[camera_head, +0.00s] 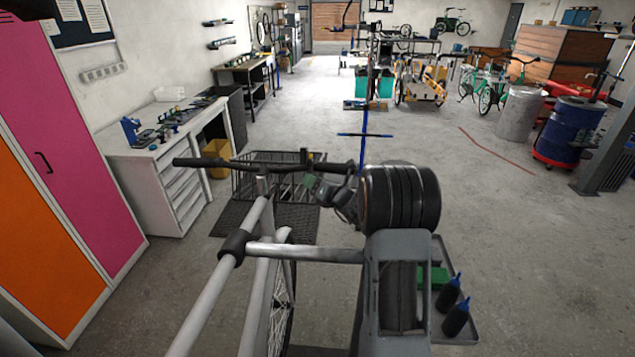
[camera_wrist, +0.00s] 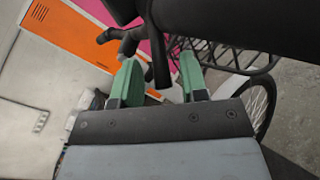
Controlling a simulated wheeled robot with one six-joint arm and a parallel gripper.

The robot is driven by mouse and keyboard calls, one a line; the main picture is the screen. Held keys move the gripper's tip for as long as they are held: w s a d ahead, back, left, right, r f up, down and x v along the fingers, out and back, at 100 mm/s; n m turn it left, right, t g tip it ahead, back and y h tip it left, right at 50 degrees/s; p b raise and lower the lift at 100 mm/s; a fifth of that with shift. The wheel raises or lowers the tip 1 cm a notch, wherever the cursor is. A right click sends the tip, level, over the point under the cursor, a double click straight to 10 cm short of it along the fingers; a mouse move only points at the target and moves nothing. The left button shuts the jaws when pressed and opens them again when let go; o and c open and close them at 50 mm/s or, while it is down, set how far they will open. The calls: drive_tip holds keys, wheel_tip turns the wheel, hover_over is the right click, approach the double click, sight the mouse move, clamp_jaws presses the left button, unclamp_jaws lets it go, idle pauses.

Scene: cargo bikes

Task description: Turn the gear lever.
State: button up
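The cargo bike's black handlebar (camera_head: 235,163) runs across the middle of the head view. My gripper (camera_head: 318,185) is at its right part, partly hidden behind my own arm. In the wrist view, my gripper (camera_wrist: 160,75) has its two green fingers spread apart. A dark upright rod (camera_wrist: 161,62) shows between the fingertips, with a visible gap to each; it may be the gear lever, but I cannot tell surely. Another black bent piece (camera_wrist: 122,42) is above the left finger. The thick black bar (camera_wrist: 240,32) crosses the top right.
The bike's grey frame (camera_head: 205,300) stands before me, with a wire basket (camera_head: 265,183) at its front. A workbench with drawers (camera_head: 170,165) and pink and orange lockers (camera_head: 75,130) are on the left. Open floor (camera_head: 510,240) lies to the right.

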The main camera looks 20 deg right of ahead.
drive_tip(key=shift+c, duration=0.4)
clamp_jaws()
drive_tip(key=b, duration=0.2)
drive_tip(key=f+n+b, duration=0.1)
drive_tip(key=b, duration=0.2)
drive_tip(key=shift+w+d+f+t+y, duration=0.1)
drive_tip(key=shift+w+f+t+y, duration=0.15)
drive_tip(key=shift+t+y, duration=0.05)
drive_tip(key=b, duration=0.2)
drive_tip(key=n+t+b, duration=0.1)
drive_tip(key=b, duration=0.1)
drive_tip(key=shift+w+d+r+n, duration=0.1)
drive_tip(key=shift+w+d+n, duration=0.05)
drive_tip(key=shift+w+n, duration=0.15)
drive_tip(key=shift+r+y, duration=0.15)
drive_tip(key=shift+y, duration=0.15)
